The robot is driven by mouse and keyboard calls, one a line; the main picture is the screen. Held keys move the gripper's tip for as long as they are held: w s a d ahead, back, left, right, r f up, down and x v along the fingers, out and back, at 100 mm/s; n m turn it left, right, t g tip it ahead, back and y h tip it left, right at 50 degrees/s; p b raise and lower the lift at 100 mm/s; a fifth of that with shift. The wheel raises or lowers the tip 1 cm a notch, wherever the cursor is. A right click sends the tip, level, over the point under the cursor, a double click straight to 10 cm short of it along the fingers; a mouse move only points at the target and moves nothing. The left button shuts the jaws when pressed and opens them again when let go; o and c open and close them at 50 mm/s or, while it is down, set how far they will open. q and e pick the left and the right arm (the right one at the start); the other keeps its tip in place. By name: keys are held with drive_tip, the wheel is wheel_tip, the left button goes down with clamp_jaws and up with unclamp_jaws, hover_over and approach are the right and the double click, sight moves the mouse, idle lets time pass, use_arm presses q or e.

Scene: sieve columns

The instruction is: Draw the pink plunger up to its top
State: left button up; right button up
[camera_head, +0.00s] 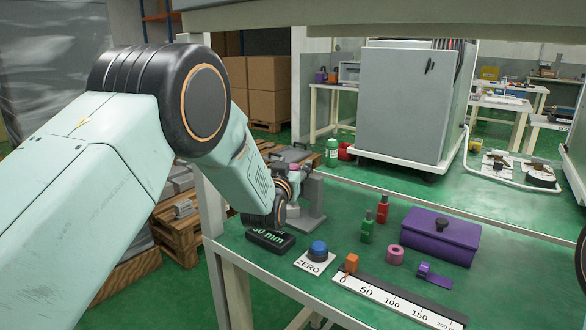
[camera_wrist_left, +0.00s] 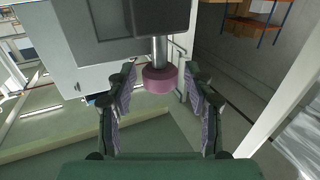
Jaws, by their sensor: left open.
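The pink plunger (camera_wrist_left: 160,80) shows in the left wrist view as a pink knob on a short metal rod below a dark block. My left gripper (camera_wrist_left: 164,90) is open, with one ridged finger on each side of the knob and gaps between. In the head view a pinkish bit (camera_head: 294,168) shows beside the grey stand (camera_head: 311,200), by my left wrist. My arm hides much of that spot. My right gripper is not in view.

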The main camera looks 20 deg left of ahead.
use_arm(q)
clamp_jaws()
idle(0.5)
